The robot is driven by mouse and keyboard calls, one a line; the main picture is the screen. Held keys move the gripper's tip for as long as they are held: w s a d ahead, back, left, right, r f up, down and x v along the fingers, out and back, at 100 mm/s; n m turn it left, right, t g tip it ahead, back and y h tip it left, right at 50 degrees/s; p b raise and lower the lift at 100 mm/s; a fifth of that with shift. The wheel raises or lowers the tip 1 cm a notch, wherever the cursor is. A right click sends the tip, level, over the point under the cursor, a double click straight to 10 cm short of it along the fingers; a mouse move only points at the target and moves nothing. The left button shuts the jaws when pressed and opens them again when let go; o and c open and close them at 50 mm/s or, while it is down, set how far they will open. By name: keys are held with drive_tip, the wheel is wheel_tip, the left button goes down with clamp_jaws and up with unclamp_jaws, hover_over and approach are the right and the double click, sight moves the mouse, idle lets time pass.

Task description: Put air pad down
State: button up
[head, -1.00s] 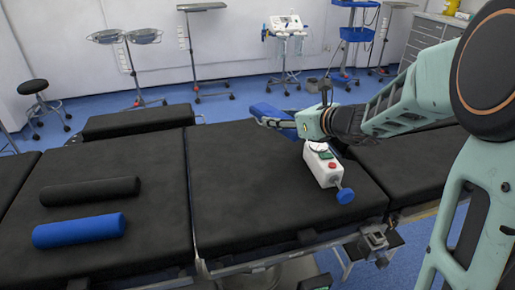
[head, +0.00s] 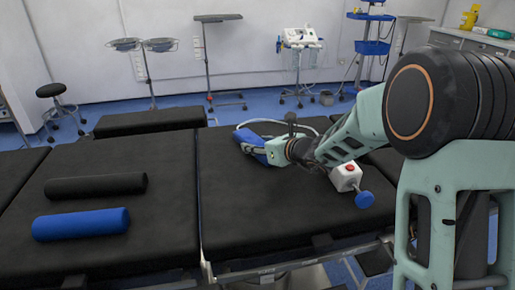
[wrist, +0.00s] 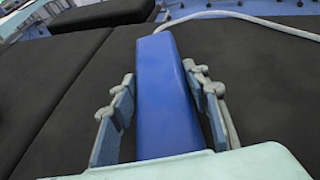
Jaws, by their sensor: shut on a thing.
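The air pad (wrist: 167,85) is a long blue block, held lengthwise between the two fingers of my gripper (wrist: 166,105) in the wrist view. In the head view the pad (head: 251,143) is at the far part of the middle black table section. My gripper (head: 263,150) is shut on it there, low and close to the cushion. I cannot tell whether the pad touches the cushion.
A black roll (head: 95,187) and a blue roll (head: 80,223) lie on the left section. The middle section's near part (head: 255,220) is clear.

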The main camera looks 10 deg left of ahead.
drive_tip(key=shift+f, duration=0.15)
drive_tip(key=o, duration=1.3)
drive_tip(key=shift+r, duration=0.2)
drive_tip(key=p+v, duration=0.2)
drive_tip(key=v, duration=1)
drive_tip(key=shift+p, duration=0.3)
